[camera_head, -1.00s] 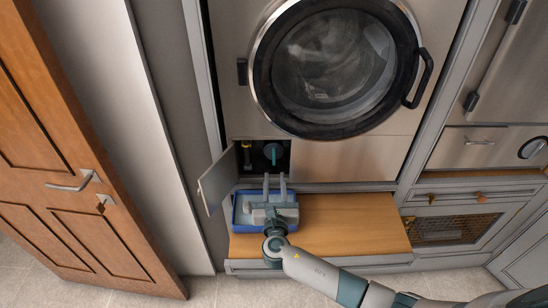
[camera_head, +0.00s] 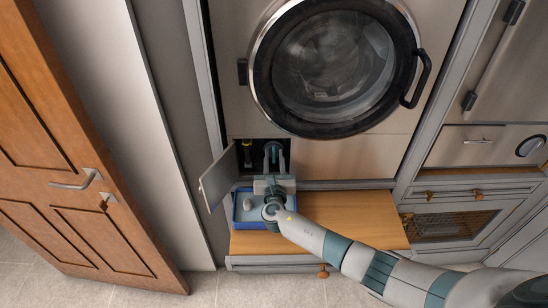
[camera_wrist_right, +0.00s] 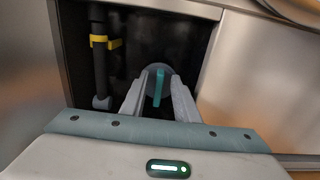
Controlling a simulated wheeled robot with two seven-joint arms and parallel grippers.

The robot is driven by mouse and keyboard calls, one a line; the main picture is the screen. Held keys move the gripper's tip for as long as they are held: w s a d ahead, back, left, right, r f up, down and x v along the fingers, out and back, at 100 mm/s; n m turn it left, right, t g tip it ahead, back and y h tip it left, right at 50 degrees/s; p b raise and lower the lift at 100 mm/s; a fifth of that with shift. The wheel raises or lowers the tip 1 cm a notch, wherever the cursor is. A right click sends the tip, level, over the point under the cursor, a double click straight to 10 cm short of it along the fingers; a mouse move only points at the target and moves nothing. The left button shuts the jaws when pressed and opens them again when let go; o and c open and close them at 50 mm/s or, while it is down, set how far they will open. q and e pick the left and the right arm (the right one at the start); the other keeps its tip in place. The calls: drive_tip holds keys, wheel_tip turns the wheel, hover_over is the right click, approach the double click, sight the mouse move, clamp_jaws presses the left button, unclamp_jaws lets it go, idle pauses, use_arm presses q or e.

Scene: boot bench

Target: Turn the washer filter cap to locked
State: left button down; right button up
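The filter cap (camera_wrist_right: 158,85) sits in the dark recess at the washer's lower left. It is a grey disc with a teal grip bar, which stands nearly upright in the right wrist view. In the head view the cap (camera_head: 272,148) is partly hidden by my right gripper (camera_head: 274,156). My right gripper's two fingers (camera_wrist_right: 158,92) are open in the right wrist view, one on each side of the teal bar, with gaps visible. I cannot tell how deep they reach. My left gripper is not in view.
A hinged flap (camera_head: 217,180) stands open left of the recess. A black hose with a yellow clip (camera_wrist_right: 102,42) hangs left of the cap. A blue tray (camera_head: 240,222) sits below on the wooden bench top (camera_head: 350,215). The washer door (camera_head: 335,70) is shut above.

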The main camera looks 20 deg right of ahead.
drive_tip(key=shift+c, duration=0.7)
clamp_jaws()
